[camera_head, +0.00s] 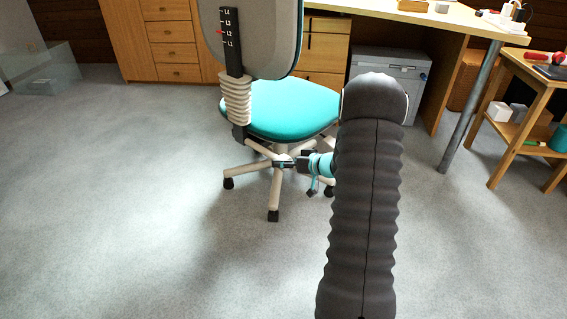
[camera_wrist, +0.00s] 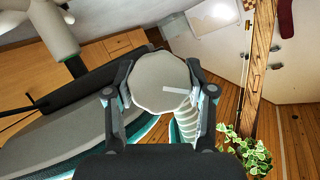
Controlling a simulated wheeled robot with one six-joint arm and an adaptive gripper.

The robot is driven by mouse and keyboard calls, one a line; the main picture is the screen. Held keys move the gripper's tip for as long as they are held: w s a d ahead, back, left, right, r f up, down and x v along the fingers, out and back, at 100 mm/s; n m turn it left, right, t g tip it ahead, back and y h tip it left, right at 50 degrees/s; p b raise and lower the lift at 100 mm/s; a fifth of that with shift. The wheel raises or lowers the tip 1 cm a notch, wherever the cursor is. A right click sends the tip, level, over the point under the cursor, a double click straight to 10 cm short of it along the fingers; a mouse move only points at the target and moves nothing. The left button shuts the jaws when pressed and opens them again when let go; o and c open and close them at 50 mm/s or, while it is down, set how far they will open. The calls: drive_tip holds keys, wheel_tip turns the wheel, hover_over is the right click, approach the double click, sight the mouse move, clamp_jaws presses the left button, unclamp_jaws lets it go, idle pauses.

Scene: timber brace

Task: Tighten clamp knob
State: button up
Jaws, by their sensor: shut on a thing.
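The clamp knob (camera_wrist: 158,84) is a pale grey, many-sided disc with a short white line on its face, right of centre. It fills the space between the two fingers of my gripper (camera_wrist: 161,78), which is shut on it. In the head view, my gripper (camera_head: 284,163) reaches leftward, low under the teal seat (camera_head: 290,108) of the office chair. The knob cannot be made out there. The chair back (camera_head: 262,35) carries a black scale strip (camera_head: 231,42) with white marks and a red pointer. A ribbed pale sleeve (camera_head: 237,100) hangs below it.
The chair's castored legs (camera_head: 273,195) spread around my gripper. A desk (camera_head: 400,17) with drawers and a grey cabinet (camera_head: 390,75) stand behind. A small wooden side table (camera_head: 512,75) is at right, and a clear box (camera_head: 40,72) at far left. The front-left carpet is free.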

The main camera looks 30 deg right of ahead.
drive_tip(key=m+y, duration=0.2)
drive_tip(key=m, duration=0.1)
drive_tip(key=shift+d, duration=0.1)
drive_tip(key=m+y, duration=0.2)
drive_tip(key=m, duration=0.1)
drive_tip(key=shift+m, duration=0.4)
drive_tip(key=m+t+y, duration=0.1)
drive_tip(key=m, duration=0.3)
drive_tip(key=shift+f, duration=0.1)
drive_tip(key=m+t+y, duration=0.1)
drive_tip(key=m, duration=0.2)
drive_tip(key=shift+m, duration=0.3)
drive_tip(key=m+t, duration=0.1)
drive_tip(key=m, duration=0.1)
drive_tip(key=m+t, duration=0.1)
drive_tip(key=m, duration=0.2)
drive_tip(key=shift+t, duration=0.3)
drive_tip(key=m+t, duration=0.1)
drive_tip(key=m, duration=0.1)
drive_tip(key=m+h, duration=0.1)
drive_tip(key=m, duration=0.2)
drive_tip(key=shift+t+p, duration=0.4)
drive_tip(key=m+t+h, duration=0.1)
drive_tip(key=m, duration=0.2)
drive_tip(key=m+t+h+p, duration=0.1)
drive_tip(key=m, duration=0.2)
drive_tip(key=shift+h, duration=0.4)
drive_tip(key=shift+m+t+h+p, duration=0.5)
drive_tip(key=shift+m+h+p, duration=0.5)
drive_tip(key=shift+m, duration=1.8)
